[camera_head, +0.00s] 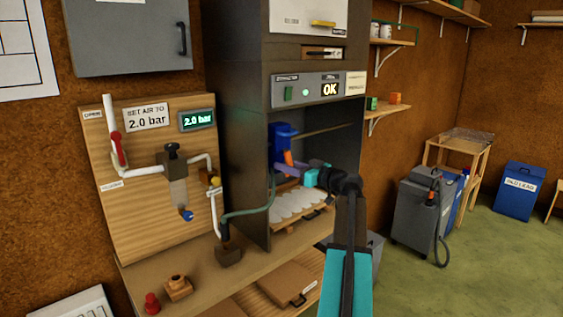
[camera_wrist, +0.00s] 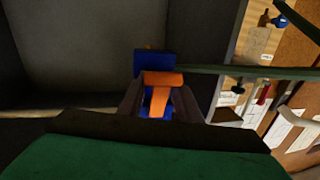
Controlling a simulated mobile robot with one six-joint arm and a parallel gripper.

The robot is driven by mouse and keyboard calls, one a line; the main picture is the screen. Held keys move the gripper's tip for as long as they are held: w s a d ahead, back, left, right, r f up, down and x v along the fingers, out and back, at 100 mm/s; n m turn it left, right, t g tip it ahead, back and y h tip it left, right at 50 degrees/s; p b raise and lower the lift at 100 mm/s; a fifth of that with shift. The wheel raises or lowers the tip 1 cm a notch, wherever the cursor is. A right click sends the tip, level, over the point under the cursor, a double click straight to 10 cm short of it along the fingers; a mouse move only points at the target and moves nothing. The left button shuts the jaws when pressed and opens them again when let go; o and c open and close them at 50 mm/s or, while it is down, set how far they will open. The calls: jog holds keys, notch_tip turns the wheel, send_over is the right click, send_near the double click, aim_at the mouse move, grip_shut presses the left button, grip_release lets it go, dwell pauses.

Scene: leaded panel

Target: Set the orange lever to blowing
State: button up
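The orange lever (camera_head: 289,158) sits on a blue valve body (camera_head: 283,132) inside the grey cabinet, and hangs down with a slight slant in the head view. In the wrist view, the orange lever (camera_wrist: 158,102) and the blue valve body (camera_wrist: 153,64) lie straight ahead. My gripper (camera_wrist: 161,86) has one dark finger on each side of the lever, with blue showing between the stem and the fingers. It looks open, and I cannot tell whether a fingertip touches. In the head view my gripper (camera_head: 291,168) is at the lever's lower end. No setting label is readable.
The grey cabinet (camera_head: 237,140) encloses the space around the valve. A white scalloped tray (camera_head: 300,204) lies below my gripper. A green hose (camera_head: 248,212) runs beside the cabinet's left edge. The air board (camera_head: 140,220) with a 2.0 bar display (camera_head: 197,120) stands at left.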

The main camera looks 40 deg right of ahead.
jog(key=shift+w+a, duration=0.15)
jog(key=shift+w, duration=1.05)
grip_shut()
